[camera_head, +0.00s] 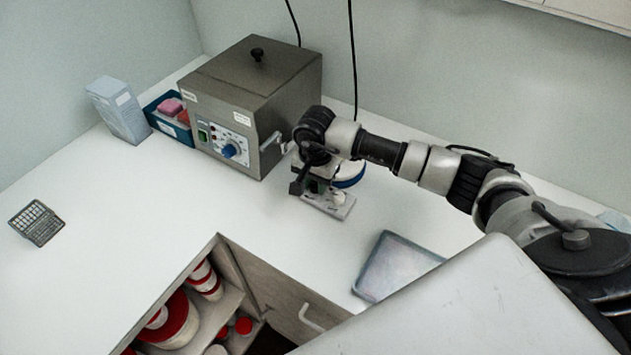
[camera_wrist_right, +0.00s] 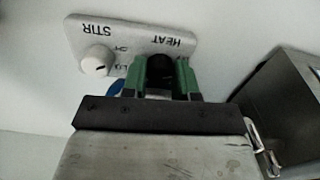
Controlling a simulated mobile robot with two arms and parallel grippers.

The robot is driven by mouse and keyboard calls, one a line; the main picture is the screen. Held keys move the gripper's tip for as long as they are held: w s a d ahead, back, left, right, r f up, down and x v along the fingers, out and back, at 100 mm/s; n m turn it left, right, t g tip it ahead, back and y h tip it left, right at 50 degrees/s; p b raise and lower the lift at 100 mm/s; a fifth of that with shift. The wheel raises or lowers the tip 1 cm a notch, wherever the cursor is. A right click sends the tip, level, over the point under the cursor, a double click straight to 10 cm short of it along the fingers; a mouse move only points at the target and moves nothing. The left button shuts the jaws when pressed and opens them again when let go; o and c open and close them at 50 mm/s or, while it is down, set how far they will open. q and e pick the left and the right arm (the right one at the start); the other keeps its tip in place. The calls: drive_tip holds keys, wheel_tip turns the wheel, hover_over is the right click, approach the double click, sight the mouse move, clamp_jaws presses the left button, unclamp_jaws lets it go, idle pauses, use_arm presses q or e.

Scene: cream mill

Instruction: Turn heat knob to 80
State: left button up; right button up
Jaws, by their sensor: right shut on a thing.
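The hot plate stirrer's front panel (camera_head: 345,211) sticks out below my right arm in the head view, with a white knob on it. In the right wrist view the panel (camera_wrist_right: 150,39) appears upside down with the labels HEAT and STIR. The heat knob (camera_wrist_right: 160,66) is dark and sits between the green fingers of my right gripper (camera_wrist_right: 162,79), which is shut on it. The knob's pointer and most of its scale are hidden. The white stir knob (camera_wrist_right: 97,60) is beside the fingers, apart from them. My right gripper (camera_head: 311,187) is partly hidden by its wrist in the head view. My left gripper is not in view.
A steel water bath (camera_head: 255,95) with a blue dial stands left of the stirrer. A blue bin (camera_head: 172,118) and a pale box (camera_head: 118,108) are further left. A tray (camera_head: 395,265) lies at the front right.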

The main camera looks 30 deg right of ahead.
sight(315, 183)
drive_tip(key=shift+f+m+b, duration=0.15)
drive_tip(key=shift+m+b, duration=0.8)
drive_tip(key=shift+m, duration=0.25)
drive_tip(key=shift+m+b, duration=0.95)
drive_tip(key=shift+m, duration=0.75)
drive_tip(key=o, duration=0.9)
drive_tip(key=shift+r, duration=0.2)
wheel_tip(315, 183, up, 11)
drive_tip(key=shift+f+b, duration=0.1)
drive_tip(key=shift+b, duration=1.1)
